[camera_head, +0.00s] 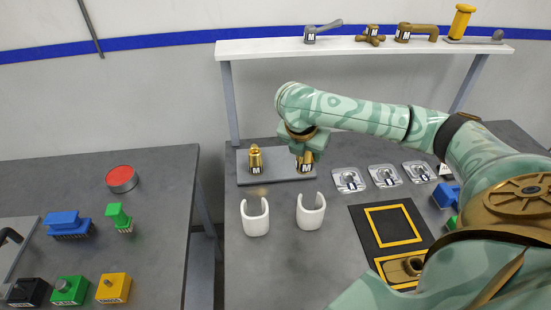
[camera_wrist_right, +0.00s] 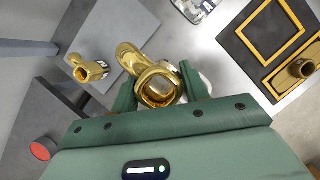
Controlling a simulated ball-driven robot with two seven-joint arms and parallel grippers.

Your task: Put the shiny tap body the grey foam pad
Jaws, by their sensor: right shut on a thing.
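My right gripper (camera_head: 303,150) is shut on a shiny gold tap body (camera_head: 306,163), which carries a white label marked M. It is at the right end of a flat grey pad (camera_head: 275,178); I cannot tell whether it touches the pad. In the right wrist view the held tap body (camera_wrist_right: 157,85) sits between the two green fingers (camera_wrist_right: 160,88). A second shiny gold tap body (camera_head: 256,160) stands upright on the pad's left part; it also shows in the right wrist view (camera_wrist_right: 86,70). My left gripper is not in view.
Two white curved holders (camera_head: 255,222) stand in front of the pad. Several clear packets (camera_head: 384,176) lie to its right. A black mat (camera_head: 366,235) with yellow squares holds a duller brown fitting (camera_head: 402,268). A white shelf (camera_head: 270,48) with taps stands behind.

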